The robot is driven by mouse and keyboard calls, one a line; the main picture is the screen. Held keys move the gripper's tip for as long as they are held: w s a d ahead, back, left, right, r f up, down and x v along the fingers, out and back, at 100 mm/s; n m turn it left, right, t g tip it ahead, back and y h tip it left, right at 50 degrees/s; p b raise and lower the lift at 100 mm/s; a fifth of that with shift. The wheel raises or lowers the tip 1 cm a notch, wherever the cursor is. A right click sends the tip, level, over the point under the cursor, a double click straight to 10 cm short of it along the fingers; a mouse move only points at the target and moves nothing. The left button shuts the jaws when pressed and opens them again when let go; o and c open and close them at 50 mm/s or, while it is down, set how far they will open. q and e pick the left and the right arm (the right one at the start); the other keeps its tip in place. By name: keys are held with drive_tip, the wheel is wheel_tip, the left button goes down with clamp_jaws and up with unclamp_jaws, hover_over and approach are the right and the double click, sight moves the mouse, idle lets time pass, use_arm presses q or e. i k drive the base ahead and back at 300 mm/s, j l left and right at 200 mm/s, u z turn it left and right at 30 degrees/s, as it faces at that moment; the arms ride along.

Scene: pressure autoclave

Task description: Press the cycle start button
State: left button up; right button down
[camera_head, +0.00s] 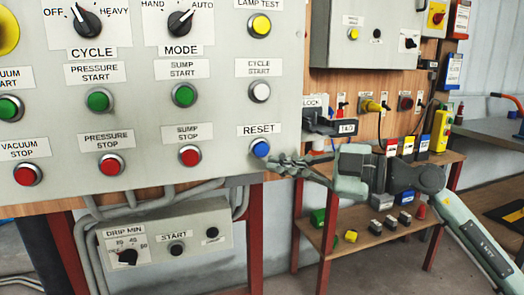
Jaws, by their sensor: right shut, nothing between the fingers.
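The cycle start button (260,91) is a white round button in a metal ring at the right side of the large grey panel (135,125). Its label, CYCLE START (259,68), is just above it. My right gripper (268,163) is shut and empty. It is below the cycle start button, close to the blue reset button (260,148) at the panel's lower right. I cannot tell whether its tips touch the reset button. My left gripper is not in view.
Yellow lamp test button (260,26) is above the white one. Green sump start (184,95) and red sump stop (190,155) buttons are to the left. A smaller grey box (165,248) hangs below the panel. A wooden shelf (375,237) with small blocks stands behind my right arm.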

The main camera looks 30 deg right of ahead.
sight(260, 91)
drive_tip(key=k, duration=1)
